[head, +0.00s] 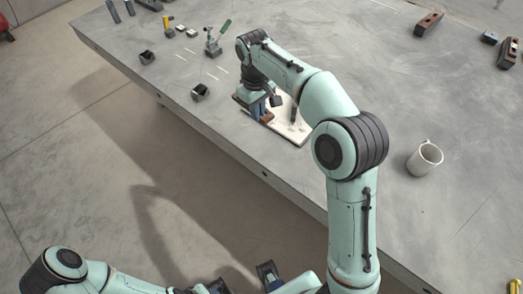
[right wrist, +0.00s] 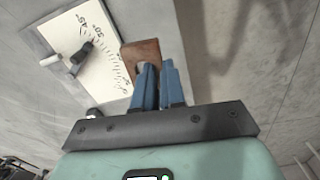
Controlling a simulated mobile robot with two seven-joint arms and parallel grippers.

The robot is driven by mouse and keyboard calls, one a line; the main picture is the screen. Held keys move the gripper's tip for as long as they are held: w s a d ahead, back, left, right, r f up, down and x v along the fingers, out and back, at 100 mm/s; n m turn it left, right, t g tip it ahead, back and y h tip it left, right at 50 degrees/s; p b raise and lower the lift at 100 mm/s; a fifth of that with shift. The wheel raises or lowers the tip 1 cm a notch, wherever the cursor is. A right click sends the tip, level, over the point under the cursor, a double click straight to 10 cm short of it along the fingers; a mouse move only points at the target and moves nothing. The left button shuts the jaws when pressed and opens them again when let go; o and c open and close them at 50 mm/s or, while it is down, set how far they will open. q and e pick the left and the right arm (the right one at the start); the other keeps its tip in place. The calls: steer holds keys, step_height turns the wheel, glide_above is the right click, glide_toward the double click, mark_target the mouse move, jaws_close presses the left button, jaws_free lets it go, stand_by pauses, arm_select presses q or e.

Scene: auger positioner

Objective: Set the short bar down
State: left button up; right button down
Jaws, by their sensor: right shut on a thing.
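The short bar (right wrist: 141,50), a rust-brown block, is at the blue fingertips of my right gripper (right wrist: 158,66) in the right wrist view. The gripper is shut on it; the fingers hide part of it. In the head view the bar (head: 267,117) shows as a small brown patch beside the right gripper (head: 258,107), low over the white plate (head: 297,134). The plate carries an angle scale and a dark pivoting pointer (right wrist: 81,55). I cannot tell whether the bar touches the plate. My left gripper (head: 243,281) is partly seen at the bottom edge, its jaws unclear.
A white mug (head: 425,158) stands on the grey table (head: 440,90) to the right. Dark open holders (head: 200,92) and a small green-handled clamp (head: 214,42) are to the left. A brown bar (head: 428,23) lies at the back right. Bare table surrounds the mug.

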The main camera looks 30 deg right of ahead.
step_height(320, 180, up, 2)
steer(key=d+n+b, duration=0.1)
steer(key=d+b, duration=0.1)
steer(key=b, duration=0.4)
glide_above(264, 148)
step_height(264, 148, down, 14)
steer(key=shift+a+r, duration=0.1)
arm_select(q)
step_height(264, 148, down, 7)
steer(key=shift+w+b, duration=0.35)
arm_select(e)
steer(key=shift+f, duration=2.55)
arm_select(q)
steer(key=shift+f, duration=0.1)
arm_select(e)
steer(key=shift+f, duration=0.1)
steer(key=c, duration=1.2)
jaws_free()
arm_select(q)
steer(key=r+p, duration=0.1)
steer(key=s+r+p, duration=0.1)
steer(key=shift+r+p, duration=0.1)
steer(key=shift+p, duration=0.25)
arm_select(e)
step_height(264, 148, up, 12)
steer(key=shift+r, duration=0.15)
arm_select(q)
steer(key=shift+a, duration=0.1)
